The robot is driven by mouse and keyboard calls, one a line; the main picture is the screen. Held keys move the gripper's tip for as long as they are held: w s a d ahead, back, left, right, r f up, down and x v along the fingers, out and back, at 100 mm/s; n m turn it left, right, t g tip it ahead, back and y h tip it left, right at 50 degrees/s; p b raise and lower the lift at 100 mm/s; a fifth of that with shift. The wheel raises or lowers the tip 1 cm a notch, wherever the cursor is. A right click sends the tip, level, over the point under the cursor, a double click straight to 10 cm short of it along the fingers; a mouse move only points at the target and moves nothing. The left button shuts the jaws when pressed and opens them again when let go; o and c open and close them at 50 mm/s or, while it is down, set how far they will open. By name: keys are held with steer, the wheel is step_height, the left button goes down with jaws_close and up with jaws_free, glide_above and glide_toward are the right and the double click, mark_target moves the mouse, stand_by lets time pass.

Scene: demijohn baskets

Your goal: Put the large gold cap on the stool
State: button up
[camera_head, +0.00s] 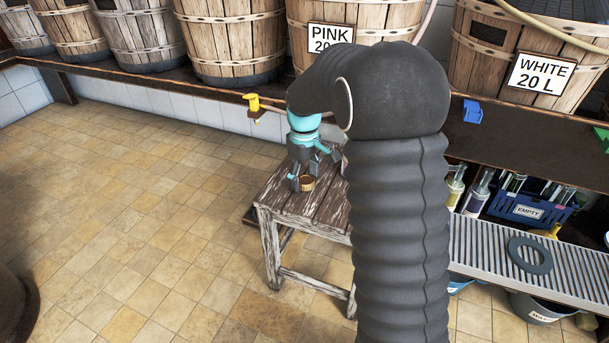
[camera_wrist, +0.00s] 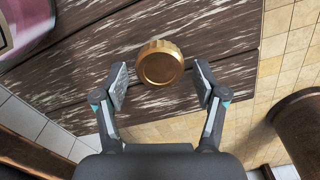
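The wooden stool (camera_head: 325,205) has worn, peeling white paint and stands below the shelf of baskets. Its dark plank top (camera_wrist: 85,65) fills much of the wrist view. The large gold cap (camera_head: 307,183) is at the stool top; in the wrist view the cap (camera_wrist: 160,67) looks round with a ridged rim. My gripper (camera_head: 306,175) is over the stool, beside the cap. In the wrist view my gripper (camera_wrist: 161,87) is open, with a finger on each side of the cap and visible gaps between. My arm hides the stool's right part.
Wooden baskets, including one labelled WHITE 20 L (camera_head: 540,75), line the shelf (camera_head: 150,85) behind. A yellow tap (camera_head: 255,106) juts out near my wrist. At right are a blue EMPTY crate (camera_head: 528,212) and a slatted rack with a grey ring (camera_head: 529,255). The tiled floor (camera_head: 140,215) at left is clear.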

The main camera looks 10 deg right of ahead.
mark_target(304, 179)
step_height(304, 179, up, 12)
steer(key=p, duration=0.2)
steer(key=s+r+m+t, duration=0.1)
steer(key=s+r+m, duration=0.15)
steer(key=s, duration=0.55)
steer(key=s+r+m+t, duration=0.15)
steer(key=s+r, duration=0.25)
steer(key=s, duration=0.4)
steer(key=s+f+m+t, duration=0.3)
steer(key=s+f, duration=0.1)
steer(key=s, duration=1.1)
